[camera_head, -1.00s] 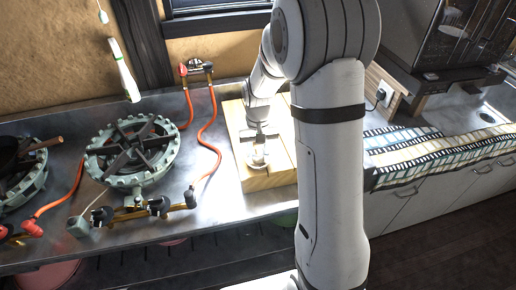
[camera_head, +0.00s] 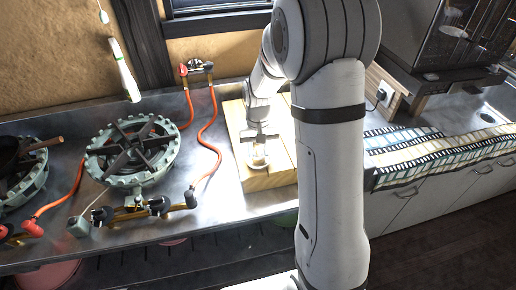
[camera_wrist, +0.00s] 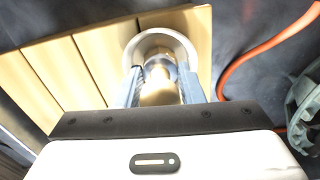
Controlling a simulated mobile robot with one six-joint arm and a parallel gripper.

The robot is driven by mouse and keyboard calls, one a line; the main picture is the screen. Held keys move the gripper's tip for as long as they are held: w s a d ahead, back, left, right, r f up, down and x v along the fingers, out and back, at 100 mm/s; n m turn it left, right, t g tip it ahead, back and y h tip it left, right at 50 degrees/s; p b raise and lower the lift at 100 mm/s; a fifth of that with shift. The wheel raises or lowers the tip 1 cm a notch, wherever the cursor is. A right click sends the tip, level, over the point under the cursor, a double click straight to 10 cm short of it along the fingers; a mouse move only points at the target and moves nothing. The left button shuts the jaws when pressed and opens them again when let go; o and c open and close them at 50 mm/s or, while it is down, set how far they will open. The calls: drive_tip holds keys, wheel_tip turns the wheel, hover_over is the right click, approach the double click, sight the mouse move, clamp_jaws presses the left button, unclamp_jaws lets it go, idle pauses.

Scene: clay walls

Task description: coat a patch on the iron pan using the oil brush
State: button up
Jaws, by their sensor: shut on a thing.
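My gripper (camera_head: 258,150) is low over the pale wooden board (camera_head: 284,176), right of the burner. In the wrist view my gripper's two fingers (camera_wrist: 162,92) are shut on a tan piece, apparently the oil brush (camera_wrist: 160,88). It stands at a round, pale-rimmed container (camera_wrist: 158,36), seemingly a jar. The lower end of the brush is hidden. The iron pan (camera_head: 10,152) is at the left edge of the head view on the left burner, partly cut off, its wooden handle pointing right.
A green burner with a black grate (camera_head: 135,150) stands empty between pan and board. A red hose (camera_head: 213,135) curves beside the board. A pale bottle-shaped thing (camera_head: 126,75) hangs near the wall.

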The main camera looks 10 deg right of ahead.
drive_tip(key=shift+r+p, duration=2.25)
drive_tip(key=shift+r, duration=1.25)
drive_tip(key=shift+f, duration=0.1)
